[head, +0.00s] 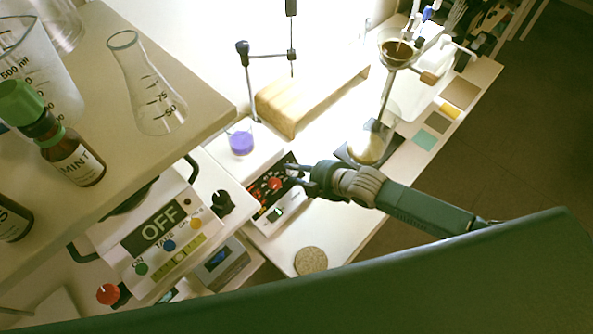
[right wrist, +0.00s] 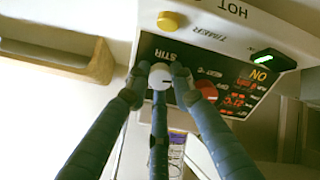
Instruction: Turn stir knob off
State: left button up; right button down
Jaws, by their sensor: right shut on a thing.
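The stirrer hot plate (head: 258,220) stands on the white bench, with a dark front panel bearing red lit digits. My right gripper (head: 296,174) reaches its panel from the right. In the right wrist view, the gripper's fingers (right wrist: 160,70) are closed around the pale round stir knob (right wrist: 161,78), beside the printed word STIR. A red knob (right wrist: 207,90) sits to the right of it, outside the fingers; it also shows in the head view (head: 274,183). In the right wrist view, a green lit switch (right wrist: 272,57) is at the panel's upper right. My left gripper is not in view.
A beaker of purple liquid (head: 241,143) sits on the hot plate's top. A wooden stand (head: 310,98) is behind it. A shelf with glassware overhangs the left.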

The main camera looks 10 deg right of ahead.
dwell(0.4)
jog(key=c, duration=1.5)
grip_release()
jog(key=v, duration=1.2)
jog(key=shift+s, duration=0.1)
